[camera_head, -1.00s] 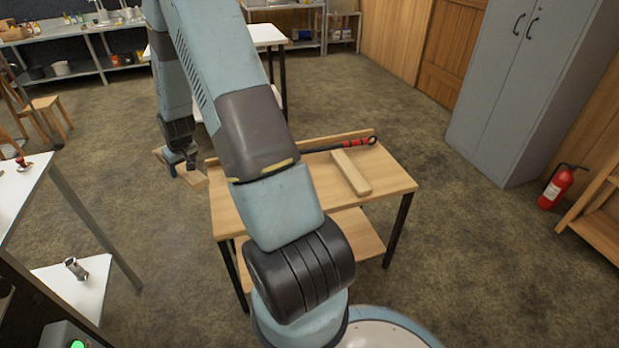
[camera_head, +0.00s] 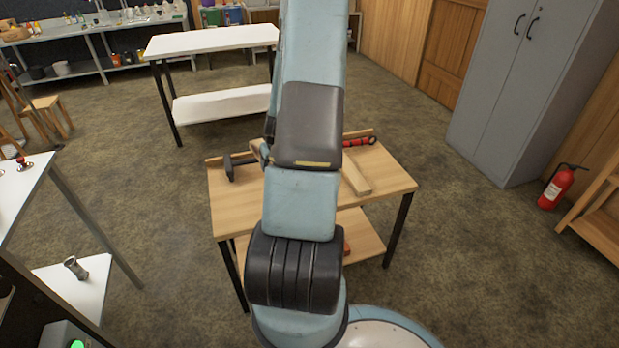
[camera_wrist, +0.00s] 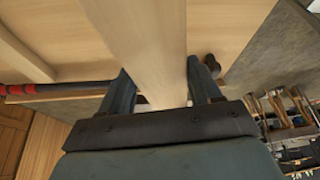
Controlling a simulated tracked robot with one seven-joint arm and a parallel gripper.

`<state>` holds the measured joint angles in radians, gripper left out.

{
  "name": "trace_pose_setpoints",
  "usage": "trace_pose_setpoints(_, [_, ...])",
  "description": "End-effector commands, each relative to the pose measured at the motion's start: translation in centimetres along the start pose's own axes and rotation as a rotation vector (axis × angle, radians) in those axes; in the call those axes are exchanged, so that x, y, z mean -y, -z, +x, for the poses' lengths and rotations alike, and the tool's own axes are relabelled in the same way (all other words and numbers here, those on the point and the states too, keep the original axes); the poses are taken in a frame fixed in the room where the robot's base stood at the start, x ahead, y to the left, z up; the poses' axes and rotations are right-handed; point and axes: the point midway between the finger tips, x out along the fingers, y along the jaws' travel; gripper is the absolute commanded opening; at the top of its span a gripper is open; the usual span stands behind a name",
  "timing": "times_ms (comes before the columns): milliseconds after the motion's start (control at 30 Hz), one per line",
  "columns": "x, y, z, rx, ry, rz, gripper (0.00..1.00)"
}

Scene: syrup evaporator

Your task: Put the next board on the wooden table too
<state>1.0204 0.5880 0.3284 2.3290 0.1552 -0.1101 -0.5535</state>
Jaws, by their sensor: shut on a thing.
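The wooden table (camera_head: 235,205) stands right in front of me. One board (camera_head: 355,178) lies flat on its right part; it also shows at the upper left of the wrist view (camera_wrist: 22,52). In the wrist view my gripper (camera_wrist: 162,88) is shut on a second board (camera_wrist: 140,35), with a finger on each side of it. This board stretches away from the jaws over the wooden top. I cannot tell whether it touches the top. In the head view my arm hides most of the gripper and the held board.
A long tool lies along the table's back, its dark head (camera_head: 230,167) at left and red grip (camera_head: 360,142) at right. A white table (camera_head: 205,40) stands behind, a grey cabinet (camera_head: 520,80) and fire extinguisher (camera_head: 557,187) at right. The table's front left is clear.

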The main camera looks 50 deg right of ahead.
Motion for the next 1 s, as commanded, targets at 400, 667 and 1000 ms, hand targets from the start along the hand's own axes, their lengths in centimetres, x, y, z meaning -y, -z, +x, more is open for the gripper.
trace_pose_setpoints(400, [-8.2, -6.9, -2.5, -0.003, -0.064, 0.127, 0.23])
trace_pose_setpoints(667, [-10.2, -9.0, -3.3, -0.004, -0.084, 0.158, 0.23])
trace_pose_setpoints(1000, [-7.8, -7.1, -0.6, -0.002, -0.083, 0.158, 0.23])
